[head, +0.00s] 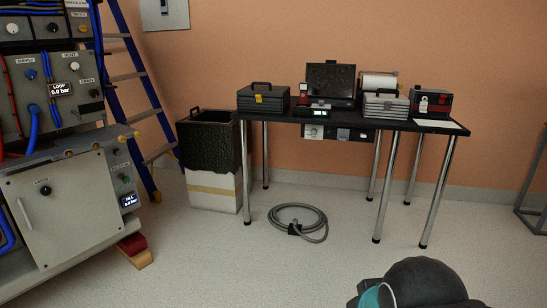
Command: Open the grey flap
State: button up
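A light grey flap (72,215) shows in the head view at the left, on the lower front of the blue-and-grey equipment rack. It looks closed, flat against the rack. A small black knob or latch (46,190) with a tiny label sits at its upper left. I cannot read the label. My gripper is not in view, so its state and its distance from the flap do not show.
A blue ladder (128,76) leans behind the rack. A black-and-white bin (213,192), a coiled grey hose (298,222) on the floor, and a black table (425,126) with cases stand beyond. A wooden-and-red block (135,250) lies beside the rack. The floor in front is clear.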

aim_at(343, 134)
jog(key=z, duration=0.2)
jog(key=i, duration=2)
jog(key=z, duration=0.35)
